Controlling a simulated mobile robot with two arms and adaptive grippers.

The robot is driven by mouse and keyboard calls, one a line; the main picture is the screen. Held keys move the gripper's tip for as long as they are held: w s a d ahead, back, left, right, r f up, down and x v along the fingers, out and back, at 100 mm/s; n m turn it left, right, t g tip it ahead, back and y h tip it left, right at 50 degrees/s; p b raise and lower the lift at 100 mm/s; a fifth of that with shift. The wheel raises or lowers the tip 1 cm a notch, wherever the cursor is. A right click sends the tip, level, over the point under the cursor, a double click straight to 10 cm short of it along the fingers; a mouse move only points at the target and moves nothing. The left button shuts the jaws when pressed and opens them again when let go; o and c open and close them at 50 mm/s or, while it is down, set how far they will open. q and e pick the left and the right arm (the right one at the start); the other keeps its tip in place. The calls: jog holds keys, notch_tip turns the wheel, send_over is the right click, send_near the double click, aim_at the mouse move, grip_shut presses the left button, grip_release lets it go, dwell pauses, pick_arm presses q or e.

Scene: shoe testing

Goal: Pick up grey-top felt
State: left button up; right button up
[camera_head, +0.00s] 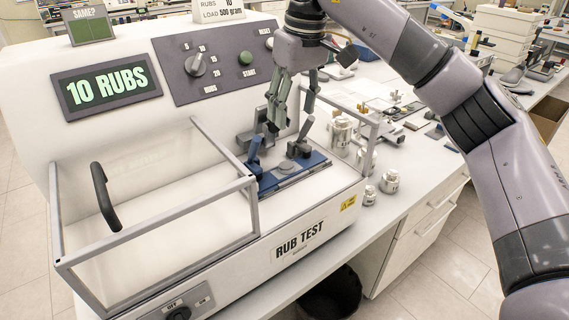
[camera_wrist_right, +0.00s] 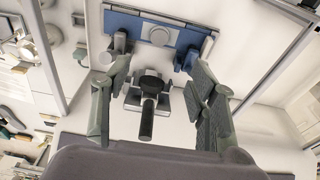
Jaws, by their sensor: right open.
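My right gripper (camera_head: 288,115) hangs open over the back of the rub tester; in the right wrist view (camera_wrist_right: 160,75) its fingers are spread and empty. Below them, a grey block with a black-knobbed handle (camera_wrist_right: 147,118) appears between the fingers; I cannot tell its height gap. A blue carriage (camera_head: 318,160) with upright clamp levers lies in the machine, and it also shows in the wrist view (camera_wrist_right: 205,42). A small pale disc (camera_wrist_right: 160,36) shows on the carriage. I cannot clearly identify the grey-top felt. My left gripper is not in view.
A clear guard with a grey frame (camera_head: 160,248) and black handle borders the machine's left side. Metal weights (camera_head: 389,181) stand on the white bench to the right, with small loose parts behind. The machine's front (camera_head: 300,237) reads "RUB TEST"; its display reads "10 RUBS".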

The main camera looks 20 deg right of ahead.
send_near(287, 165)
jog(key=f, duration=0.1)
jog(key=f+p, duration=0.1)
jog(key=f, duration=0.1)
jog(key=shift+w+f, duration=0.1)
jog(key=shift+w, duration=0.15)
jog(key=f, duration=0.3)
jog(key=f+p, duration=0.1)
jog(key=shift+w+a+f, duration=0.15)
jog(key=shift+w+f, duration=0.15)
jog(key=shift+w, duration=0.1)
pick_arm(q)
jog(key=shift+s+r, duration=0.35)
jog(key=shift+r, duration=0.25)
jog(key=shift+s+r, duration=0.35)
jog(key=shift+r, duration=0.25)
pick_arm(e)
jog(key=shift+f, duration=0.2)
jog(key=shift+c, duration=0.4)
jog(key=c, duration=0.7)
